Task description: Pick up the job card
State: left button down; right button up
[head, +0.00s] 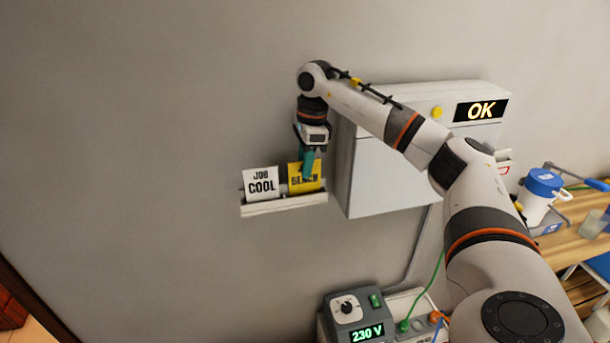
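A white job card (262,184) reading "JOB COOL" stands upright in the left part of a small wall rack (285,204). A yellow card (318,178), its text partly covered, stands in the same rack just to the right. My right gripper (306,172) points down with its teal fingers in front of the yellow card, to the right of the job card. I cannot tell whether the fingers are open, shut or touching the yellow card. My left gripper is not in view.
A white wall cabinet (385,172) with an "OK" display (480,110) is right of the rack. A "230 V" unit (352,312) stands below. A blue-lidded container (543,190) is on the wooden bench (560,248) at right. The wall left of the rack is clear.

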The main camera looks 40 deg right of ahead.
jog(key=shift+f, duration=0.15)
grip_shut()
